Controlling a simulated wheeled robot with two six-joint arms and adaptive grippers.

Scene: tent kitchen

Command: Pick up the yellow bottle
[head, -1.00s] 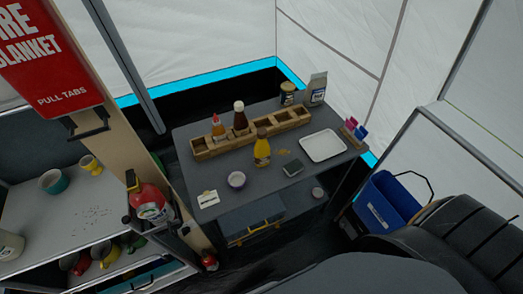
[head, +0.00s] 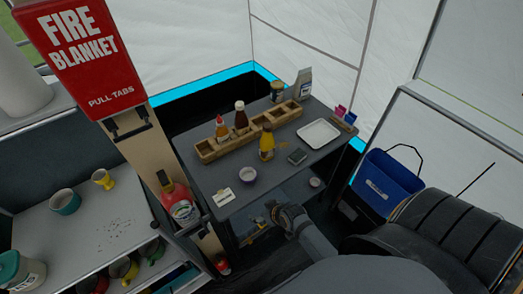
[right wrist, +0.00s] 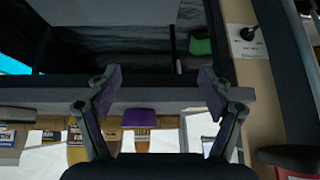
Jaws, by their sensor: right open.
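The yellow bottle (head: 267,144) stands upright on the grey table (head: 236,181), in front of the wooden condiment rack (head: 207,153). A yellow-orange shape at the lower left there may be the bottle, partly cut off. My left gripper is not in view.
The rack holds a red-capped bottle (head: 222,130) and a dark sauce bottle (head: 241,115). A white tray (head: 318,133) lies at the table's right. A fire extinguisher (head: 180,205) stands left of the table. A blue bucket (head: 386,185) is at the right.

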